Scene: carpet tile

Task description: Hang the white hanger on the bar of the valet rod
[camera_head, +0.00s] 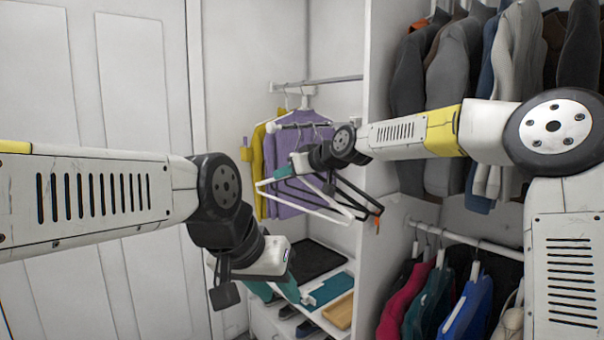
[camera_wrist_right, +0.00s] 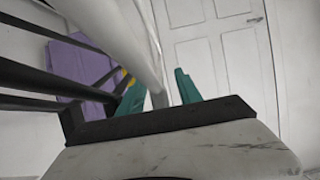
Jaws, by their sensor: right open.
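The white hanger (camera_head: 301,206) hangs below my right forearm in the head view, next to black hangers (camera_head: 357,193). A short pale bar with dark ends, which looks like the valet rod (camera_head: 298,125), is just above them. My right gripper (camera_head: 279,171) is at the left side of the hangers. In the right wrist view its teal fingers (camera_wrist_right: 159,80) are apart, and a white bar of the hanger (camera_wrist_right: 137,42) runs down toward the gap between them. I cannot tell whether it touches a finger. My left gripper (camera_head: 289,289) is low, over the shelf; its jaws are unclear.
Purple and yellow garments (camera_head: 259,175) hang from a wall rail (camera_head: 335,79) behind. A shelf below holds a black tray (camera_head: 310,257) and a wooden block (camera_head: 340,311). Closet partitions with dark jackets (camera_head: 450,75) and coloured clothes (camera_head: 430,300) stand at right. The left has plain doors.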

